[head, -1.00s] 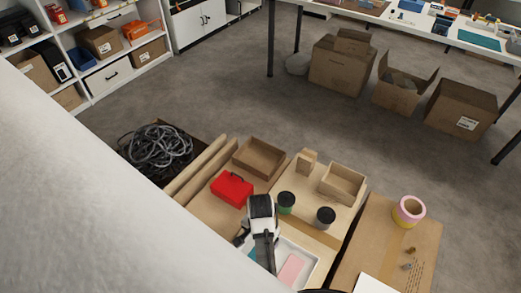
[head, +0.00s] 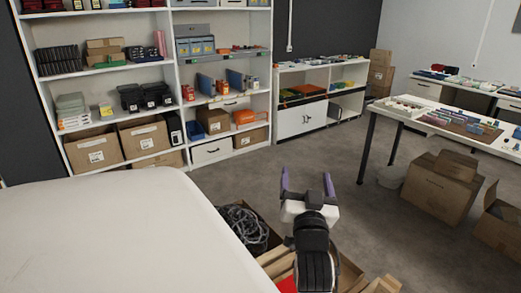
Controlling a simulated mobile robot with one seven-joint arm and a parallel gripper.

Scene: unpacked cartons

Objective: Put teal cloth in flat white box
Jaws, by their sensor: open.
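My gripper (head: 307,187) is raised in front of the arm, with its two purple fingers spread apart and nothing between them. It points away from me, towards the shelves. The flat white box is outside the present head view. I cannot make out the teal cloth in this view either.
A box of dark coiled cable (head: 243,226) lies left of my arm. A red thing (head: 287,284) shows at the bottom edge. A white shelf unit (head: 169,62) stands behind. Cardboard cartons (head: 440,187) stand right, below the table (head: 373,108). Grey floor (head: 350,200) is clear between.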

